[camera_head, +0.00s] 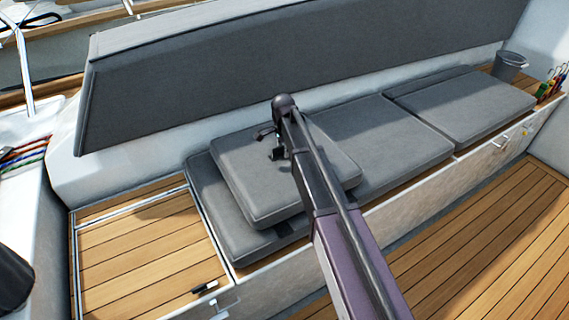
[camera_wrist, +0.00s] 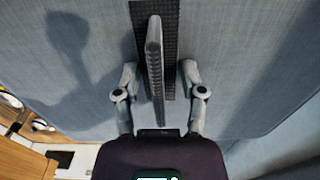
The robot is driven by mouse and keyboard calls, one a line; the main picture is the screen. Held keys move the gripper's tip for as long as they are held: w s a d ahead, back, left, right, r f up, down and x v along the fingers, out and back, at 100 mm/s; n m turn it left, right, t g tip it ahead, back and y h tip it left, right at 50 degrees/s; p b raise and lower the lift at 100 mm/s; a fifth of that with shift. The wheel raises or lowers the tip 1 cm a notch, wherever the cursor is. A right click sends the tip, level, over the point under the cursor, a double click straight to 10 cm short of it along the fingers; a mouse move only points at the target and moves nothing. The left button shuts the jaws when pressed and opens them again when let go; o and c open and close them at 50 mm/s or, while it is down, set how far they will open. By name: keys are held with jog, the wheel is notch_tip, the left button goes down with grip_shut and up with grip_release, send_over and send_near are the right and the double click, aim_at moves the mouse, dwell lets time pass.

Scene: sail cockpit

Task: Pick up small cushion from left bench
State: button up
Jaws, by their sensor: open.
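The small grey cushion (camera_head: 248,190) lies at a slant on top of the long grey seat cushions of the bench, towards their left end. My gripper (camera_head: 268,143) is over its upper middle, and my arm hides part of its right side. In the wrist view a grey-blue fabric surface, which looks like the small cushion (camera_wrist: 240,60), fills most of the picture behind my gripper (camera_wrist: 157,50). I cannot tell whether the fingertips touch the fabric.
Long seat cushions (camera_head: 405,145) cover the bench (camera_head: 385,205). A big grey backrest (camera_head: 250,65) rises behind. A small black-and-white item (camera_head: 205,287) lies on the wooden part at left. A grey bucket (camera_head: 509,66) stands at the far right. The wooden floor (camera_head: 490,235) is clear.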

aim_at(283, 146)
dwell(0.4)
grip_shut()
jog(key=shift+r, duration=0.2)
notch_tip(283, 146, up, 3)
jog(key=p, duration=0.3)
jog(key=shift+r, duration=0.1)
jog(key=shift+s+r+p, duration=0.2)
jog(key=shift+p, duration=0.3)
jog(key=s, duration=0.5)
jog(key=s+a, duration=0.1)
jog(key=s, duration=0.4)
jog(key=s+r+p, duration=0.1)
jog(key=s, duration=0.4)
jog(key=shift+s+a, duration=0.2)
jog(key=shift+s, duration=0.1)
